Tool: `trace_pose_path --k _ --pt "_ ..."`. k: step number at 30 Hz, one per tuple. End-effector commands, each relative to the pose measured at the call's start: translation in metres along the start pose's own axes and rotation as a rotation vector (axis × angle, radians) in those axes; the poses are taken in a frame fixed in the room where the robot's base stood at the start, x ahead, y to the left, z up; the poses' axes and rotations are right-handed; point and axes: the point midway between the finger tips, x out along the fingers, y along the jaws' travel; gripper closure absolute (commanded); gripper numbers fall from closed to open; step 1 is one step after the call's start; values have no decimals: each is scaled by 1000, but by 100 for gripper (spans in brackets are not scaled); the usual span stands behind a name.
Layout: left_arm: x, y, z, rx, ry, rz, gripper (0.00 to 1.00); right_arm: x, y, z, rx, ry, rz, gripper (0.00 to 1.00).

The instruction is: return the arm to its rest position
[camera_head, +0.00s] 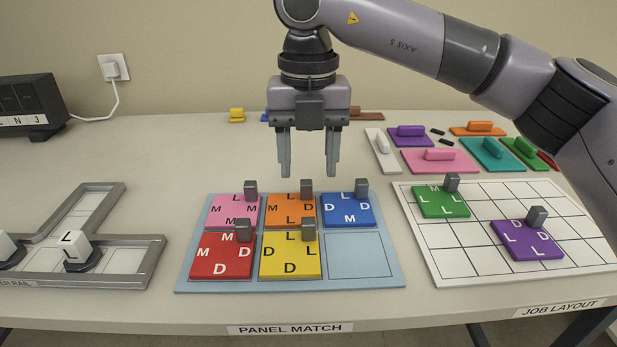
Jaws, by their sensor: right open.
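My right gripper (308,160) hangs above the far edge of the panel match board (390,275), fingers pointing down, open and empty. My right arm (420,45) reaches in from the right side of the picture. Below the gripper, the board holds a pink tile (228,211), an orange tile (284,209), a blue tile (352,213), a red tile (215,263) and a yellow tile (283,264), each with a grey knob. The front right cell of the board is empty. My left gripper is not in view.
The white job layout grid (455,264) at right holds a green tile (432,206) and a purple tile (520,246). Several coloured handled pieces, including a pink one (445,160), lie behind it. A grey track (140,257) with white lettered blocks is at left. A black box (30,103) stands far left.

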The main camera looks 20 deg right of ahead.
Motion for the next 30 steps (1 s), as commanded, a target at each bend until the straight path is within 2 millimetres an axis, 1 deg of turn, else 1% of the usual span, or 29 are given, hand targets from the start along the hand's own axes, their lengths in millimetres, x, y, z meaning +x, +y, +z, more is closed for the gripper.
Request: trace_pose_path --k 3,14,17,20,23,25,30 --pt "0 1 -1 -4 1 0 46 -6 0 0 -1 0 0 46" --pt "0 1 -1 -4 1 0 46 -6 0 0 0 0 0 46" --pt "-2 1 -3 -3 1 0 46 -9 0 0 0 0 0 46" --pt "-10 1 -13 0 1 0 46 -23 0 0 0 0 0 46" --pt "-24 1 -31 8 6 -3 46 -47 0 0 0 0 1 46" --pt "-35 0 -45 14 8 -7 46 -67 0 0 0 0 1 46" --pt "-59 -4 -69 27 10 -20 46 -112 0 0 0 0 0 46"
